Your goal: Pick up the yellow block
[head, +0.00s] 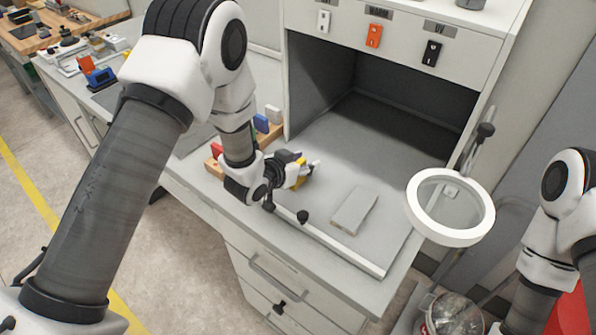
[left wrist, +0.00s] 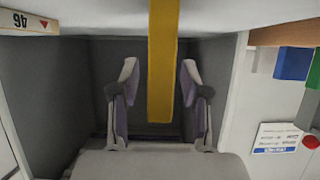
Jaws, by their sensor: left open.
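The yellow block (head: 301,177) shows only as a small patch beside my left gripper (head: 307,165) in the head view; the gripper hides most of it. In the left wrist view the yellow block (left wrist: 163,55) is a long upright bar coming down from the top edge. Its lower end lies between the two fingers of the open left gripper (left wrist: 159,75), with a gap on each side. I cannot tell what supports the block. My right arm shows at the right edge of the head view, but its gripper is out of view.
A wooden rack (head: 213,167) with red (head: 217,150), blue (head: 261,123) and white (head: 273,114) blocks stands left of the gripper. A grey slab (head: 354,210) lies on the bench front. A ring magnifier (head: 449,237) stands at right. The cabinet recess (head: 390,120) looks empty.

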